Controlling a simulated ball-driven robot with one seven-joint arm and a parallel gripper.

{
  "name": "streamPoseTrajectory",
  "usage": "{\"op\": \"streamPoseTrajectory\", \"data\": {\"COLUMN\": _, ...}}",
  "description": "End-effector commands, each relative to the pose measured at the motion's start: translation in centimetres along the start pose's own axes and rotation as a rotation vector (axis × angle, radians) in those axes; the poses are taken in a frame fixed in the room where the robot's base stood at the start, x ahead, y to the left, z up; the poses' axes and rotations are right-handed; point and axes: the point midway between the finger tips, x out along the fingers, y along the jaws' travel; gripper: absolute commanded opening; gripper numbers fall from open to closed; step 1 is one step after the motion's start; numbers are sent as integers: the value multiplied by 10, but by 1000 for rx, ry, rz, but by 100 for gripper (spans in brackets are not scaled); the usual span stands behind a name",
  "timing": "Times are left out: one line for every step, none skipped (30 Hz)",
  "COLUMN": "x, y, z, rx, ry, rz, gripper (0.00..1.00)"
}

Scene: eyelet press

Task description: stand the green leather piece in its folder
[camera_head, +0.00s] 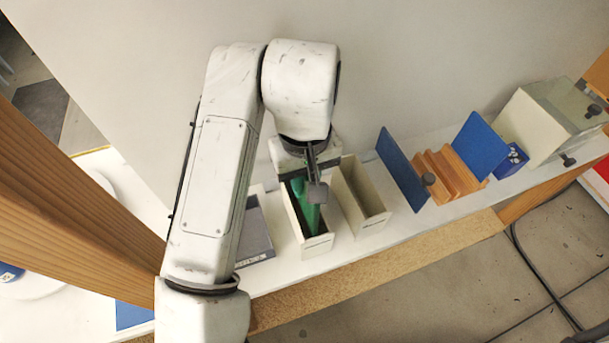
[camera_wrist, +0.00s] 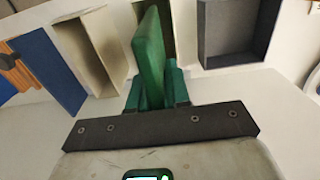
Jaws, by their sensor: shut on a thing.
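The green leather piece (camera_wrist: 150,55) is held upright-looking between the green fingers of my gripper (camera_wrist: 158,90) in the wrist view. In the head view the green piece (camera_head: 309,218) shows at the mouth of the left cream folder (camera_head: 318,244), below my gripper (camera_head: 304,192). The same folder (camera_wrist: 188,30) is behind the piece in the wrist view and partly covered by it. The piece overlaps the folder's opening; how deep its lower end sits is hidden. My gripper is shut on the piece.
A second cream folder (camera_head: 377,222), empty, stands close on the right. A dark grey tray (camera_head: 257,238) lies on the left. Farther right are blue panels (camera_head: 402,170) around a wooden rack (camera_head: 447,178), a blue block (camera_head: 512,160) and a cream machine (camera_head: 540,125). The wall is close behind.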

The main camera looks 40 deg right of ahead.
Motion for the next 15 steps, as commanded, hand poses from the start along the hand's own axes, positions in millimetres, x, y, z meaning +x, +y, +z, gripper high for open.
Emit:
{"op": "streamPoseTrajectory", "data": {"x": 4, "y": 0, "z": 0, "rx": 0, "ry": 0, "rz": 0, "gripper": 0}}
{"op": "streamPoseTrajectory", "data": {"x": 6, "y": 0, "z": 0, "rx": 0, "ry": 0, "rz": 0, "gripper": 0}}
{"op": "streamPoseTrajectory", "data": {"x": 7, "y": 0, "z": 0, "rx": 0, "ry": 0, "rz": 0, "gripper": 0}}
{"op": "streamPoseTrajectory", "data": {"x": 9, "y": 0, "z": 0, "rx": 0, "ry": 0, "rz": 0, "gripper": 0}}
{"op": "streamPoseTrajectory", "data": {"x": 10, "y": 0, "z": 0, "rx": 0, "ry": 0, "rz": 0, "gripper": 0}}
{"op": "streamPoseTrajectory", "data": {"x": 12, "y": 0, "z": 0, "rx": 0, "ry": 0, "rz": 0, "gripper": 0}}
{"op": "streamPoseTrajectory", "data": {"x": 13, "y": 0, "z": 0, "rx": 0, "ry": 0, "rz": 0, "gripper": 0}}
{"op": "streamPoseTrajectory", "data": {"x": 15, "y": 0, "z": 0, "rx": 0, "ry": 0, "rz": 0, "gripper": 0}}
{"op": "streamPoseTrajectory", "data": {"x": 16, "y": 0, "z": 0, "rx": 0, "ry": 0, "rz": 0, "gripper": 0}}
{"op": "streamPoseTrajectory", "data": {"x": 18, "y": 0, "z": 0, "rx": 0, "ry": 0, "rz": 0, "gripper": 0}}
{"op": "streamPoseTrajectory", "data": {"x": 19, "y": 0, "z": 0, "rx": 0, "ry": 0, "rz": 0, "gripper": 0}}
{"op": "streamPoseTrajectory", "data": {"x": 21, "y": 0, "z": 0, "rx": 0, "ry": 0, "rz": 0, "gripper": 0}}
{"op": "streamPoseTrajectory", "data": {"x": 22, "y": 0, "z": 0, "rx": 0, "ry": 0, "rz": 0, "gripper": 0}}
{"op": "streamPoseTrajectory", "data": {"x": 24, "y": 0, "z": 0, "rx": 0, "ry": 0, "rz": 0, "gripper": 0}}
{"op": "streamPoseTrajectory", "data": {"x": 25, "y": 0, "z": 0, "rx": 0, "ry": 0, "rz": 0, "gripper": 0}}
